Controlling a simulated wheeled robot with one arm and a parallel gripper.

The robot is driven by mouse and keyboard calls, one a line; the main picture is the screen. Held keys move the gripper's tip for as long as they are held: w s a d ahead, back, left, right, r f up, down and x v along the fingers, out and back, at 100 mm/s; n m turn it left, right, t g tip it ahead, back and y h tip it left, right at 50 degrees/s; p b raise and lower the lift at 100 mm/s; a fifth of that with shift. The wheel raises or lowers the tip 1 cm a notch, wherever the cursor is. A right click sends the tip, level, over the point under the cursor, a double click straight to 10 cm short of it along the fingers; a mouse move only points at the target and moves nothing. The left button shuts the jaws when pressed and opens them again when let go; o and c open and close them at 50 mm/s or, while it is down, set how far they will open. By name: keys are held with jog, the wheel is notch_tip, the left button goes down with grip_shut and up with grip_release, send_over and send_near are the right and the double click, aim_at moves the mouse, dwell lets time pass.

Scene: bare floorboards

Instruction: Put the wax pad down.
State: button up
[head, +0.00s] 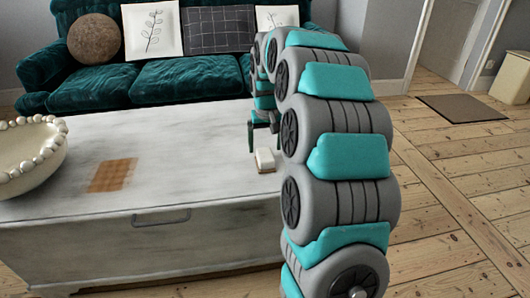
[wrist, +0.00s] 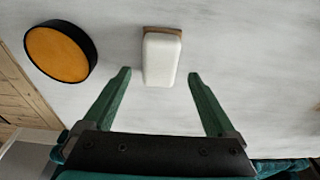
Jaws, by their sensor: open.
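The wax pad (head: 265,160), a small white block with a brown edge, lies on the whitewashed chest top (head: 190,140) near its right end. In the wrist view the pad (wrist: 162,58) shows its rounded white body and a brown strip at its far end. My gripper (head: 264,136) is over that end of the chest. In the wrist view my gripper (wrist: 159,76) is open, with one green finger on each side of the pad's near end. A gap shows between each finger and the pad.
A round black tin with an orange inside (wrist: 61,53) stands left of the pad in the wrist view. An orange-brown patch (head: 112,175) and a beaded cream bowl (head: 28,155) are farther left on the chest. A green sofa (head: 150,85) stands behind.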

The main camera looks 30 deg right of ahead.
aim_at(266, 158)
notch_tip(266, 158, up, 7)
jog(key=s, duration=0.1)
jog(key=s+a+f+n+g, duration=0.1)
jog(key=s+a, duration=0.5)
jog(key=s, duration=0.2)
jog(key=s+a+n+g, duration=0.1)
jog(key=s+a, duration=0.5)
jog(key=s, duration=0.2)
jog(key=s+a+f, duration=0.1)
jog(key=s+f, duration=0.1)
jog(key=s, duration=0.6)
jog(key=s+a+f+g, duration=0.1)
jog(key=s+a+f, duration=0.1)
jog(key=s, duration=0.5)
jog(key=s+a+f+n, duration=0.1)
jog(key=s+a+f, duration=0.1)
jog(key=s, duration=0.6)
jog(key=shift+s+a+f+g+y, duration=0.15)
jog(key=shift+s+f+g+y, duration=0.2)
jog(key=shift+f, duration=0.4)
